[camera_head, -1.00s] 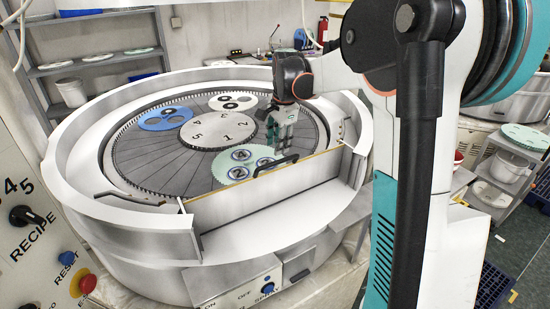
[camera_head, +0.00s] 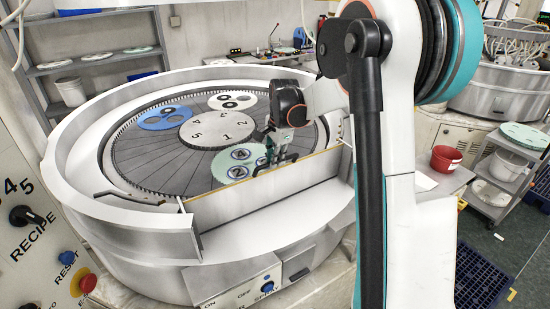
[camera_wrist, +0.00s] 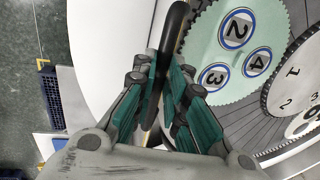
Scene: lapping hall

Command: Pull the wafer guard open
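The wafer guard (camera_head: 265,192) is a pale upright panel with a yellowish top edge, standing across the front gap of the round machine's rim. Its black bar handle (camera_head: 259,171) is at the top edge, towards the right half. The handle (camera_wrist: 177,22) also shows in the wrist view, running down between my fingers. My gripper (camera_head: 278,158) is down at the handle, with its teal-padded fingers (camera_wrist: 165,78) on either side of the bar. Whether the pads press on the bar cannot be told. The lower part of the bar is partly hidden by the fingers.
Behind the guard lies the lapping plate (camera_head: 140,160) with a green carrier (camera_head: 220,169) holding numbered wafers, close to my gripper. Blue (camera_head: 163,119) and white carriers lie farther back. A control panel with buttons (camera_head: 88,283) stands at the left. Floor shows at the right.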

